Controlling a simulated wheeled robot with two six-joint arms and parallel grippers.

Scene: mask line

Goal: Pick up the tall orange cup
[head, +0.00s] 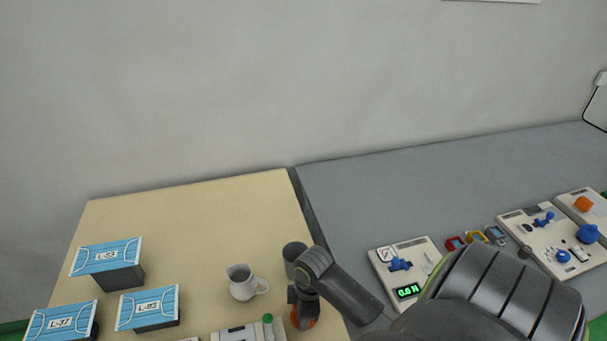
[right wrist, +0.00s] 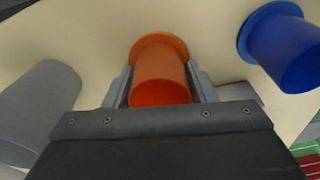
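The tall orange cup (right wrist: 160,80) stands between the two fingers of my right gripper (right wrist: 160,75) in the right wrist view. A finger lies close against each side of it, with no clear gap. Its wider orange rim shows beyond the fingertips, near the tan surface. In the head view only a little of the orange cup (head: 304,322) shows below my right gripper (head: 303,298), which hides the rest. I cannot tell whether the cup touches the table. My left gripper is not in view.
A blue cup (right wrist: 285,48) stands close right in the right wrist view; a grey cup (right wrist: 42,98) is left. On the tan table (head: 200,215) are a white mug (head: 242,283) and several blue mask boxes (head: 107,257). Devices with blue knobs (head: 400,264) sit on the grey table.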

